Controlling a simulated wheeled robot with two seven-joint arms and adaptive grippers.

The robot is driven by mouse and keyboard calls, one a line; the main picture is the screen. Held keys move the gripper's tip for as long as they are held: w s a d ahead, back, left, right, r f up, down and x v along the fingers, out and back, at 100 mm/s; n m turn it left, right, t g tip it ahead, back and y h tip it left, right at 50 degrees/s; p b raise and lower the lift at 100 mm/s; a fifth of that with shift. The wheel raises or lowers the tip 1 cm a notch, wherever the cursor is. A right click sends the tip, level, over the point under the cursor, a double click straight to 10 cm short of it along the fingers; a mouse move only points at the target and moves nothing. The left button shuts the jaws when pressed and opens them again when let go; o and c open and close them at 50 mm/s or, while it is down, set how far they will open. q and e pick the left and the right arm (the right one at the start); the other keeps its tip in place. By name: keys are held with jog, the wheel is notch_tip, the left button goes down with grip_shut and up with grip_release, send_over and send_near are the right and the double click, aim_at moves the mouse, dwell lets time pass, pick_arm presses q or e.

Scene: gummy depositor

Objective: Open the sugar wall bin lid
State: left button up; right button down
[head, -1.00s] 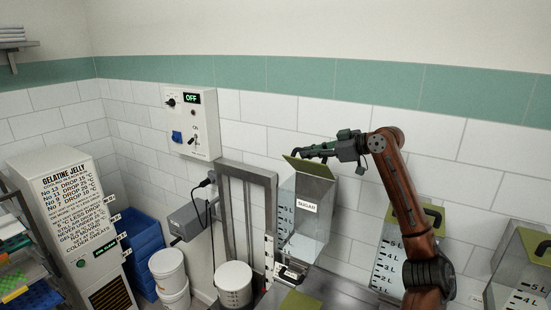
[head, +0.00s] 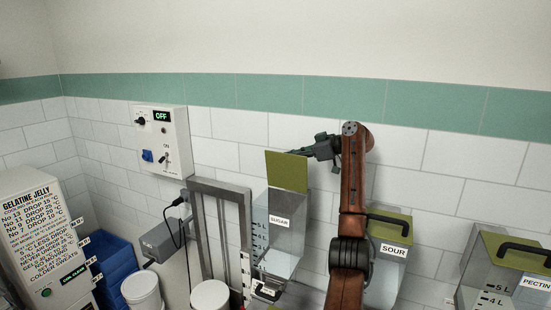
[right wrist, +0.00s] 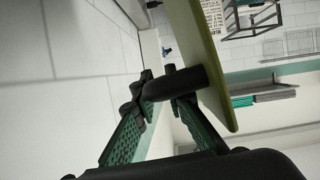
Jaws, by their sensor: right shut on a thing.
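The sugar wall bin (head: 283,240) is a clear box with a SUGAR label, mounted on the tiled wall. Its olive-green lid (head: 287,171) stands steeply raised at the top of the bin, with a broad face toward the head camera. My right gripper (head: 311,151) is at the lid's upper right edge, partly hidden behind it. In the right wrist view the fingers (right wrist: 163,88) are shut on the lid's black handle (right wrist: 182,83), beside the lid panel (right wrist: 203,55). My left gripper is not in view.
The sour bin (head: 388,262) and pectin bin (head: 500,275), with green lids, are to the right. A white control box (head: 163,140) reading OFF is on the wall to the left. White buckets (head: 143,291) and a blue crate (head: 106,262) stand lower left.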

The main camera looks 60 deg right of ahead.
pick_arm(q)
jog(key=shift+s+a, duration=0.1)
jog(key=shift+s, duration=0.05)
pick_arm(e)
jog(key=shift+d+f, duration=0.1)
jog(key=shift+f, duration=0.05)
jog(key=c, duration=2.2)
grip_release()
jog(key=shift+s+d, duration=0.1)
jog(key=shift+c, duration=0.2)
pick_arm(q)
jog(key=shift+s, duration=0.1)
pick_arm(e)
jog(key=v, duration=1.2)
jog(key=shift+d, duration=0.1)
